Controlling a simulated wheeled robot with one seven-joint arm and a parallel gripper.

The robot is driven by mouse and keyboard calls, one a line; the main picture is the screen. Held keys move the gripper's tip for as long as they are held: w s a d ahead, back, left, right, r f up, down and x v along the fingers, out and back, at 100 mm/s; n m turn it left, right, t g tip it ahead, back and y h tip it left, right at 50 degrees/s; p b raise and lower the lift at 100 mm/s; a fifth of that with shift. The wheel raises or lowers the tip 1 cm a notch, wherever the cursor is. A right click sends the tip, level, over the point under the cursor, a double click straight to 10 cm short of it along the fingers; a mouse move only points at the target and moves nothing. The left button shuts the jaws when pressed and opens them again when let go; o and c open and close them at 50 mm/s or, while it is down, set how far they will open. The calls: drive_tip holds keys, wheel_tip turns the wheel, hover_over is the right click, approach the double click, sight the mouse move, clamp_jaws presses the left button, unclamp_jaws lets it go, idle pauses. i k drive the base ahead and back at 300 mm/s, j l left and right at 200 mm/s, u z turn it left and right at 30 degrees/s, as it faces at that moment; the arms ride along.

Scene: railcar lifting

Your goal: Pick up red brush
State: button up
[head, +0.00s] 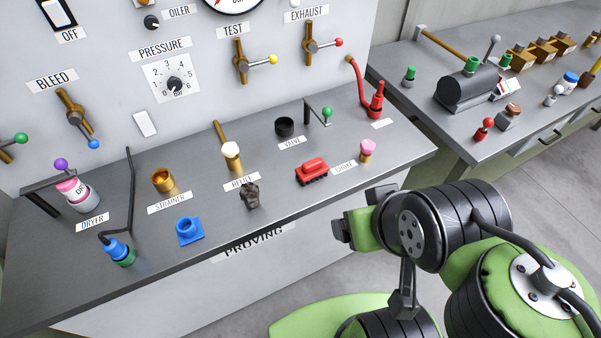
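The red brush (312,171) has a red handle block over dark bristles. It stands on the grey bench top in the head view, right of centre and near the front edge, between the dark fitting and the pink-topped part. My gripper (345,229) is at the end of the black and green arm, in front of the bench, below and to the right of the brush. It is apart from the brush. Its fingers are seen from behind and the side, so their opening is unclear.
A dark fitting (249,195) stands left of the brush, a pink-topped part (367,150) right of it, and a black cup (284,127) behind. A red bottle-like part (376,99) with a hose stands farther back. A second bench (470,140) with several parts is at right.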

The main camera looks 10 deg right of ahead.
sight(311, 171)
drive_tip(key=i+u, duration=0.1)
drive_tip(key=u, duration=0.3)
drive_tip(key=i+u, duration=0.15)
drive_tip(key=u, duration=0.2)
drive_tip(key=i+u, duration=0.1)
drive_tip(key=u, duration=0.3)
drive_tip(key=i+l+u, duration=0.1)
drive_tip(key=u, duration=0.3)
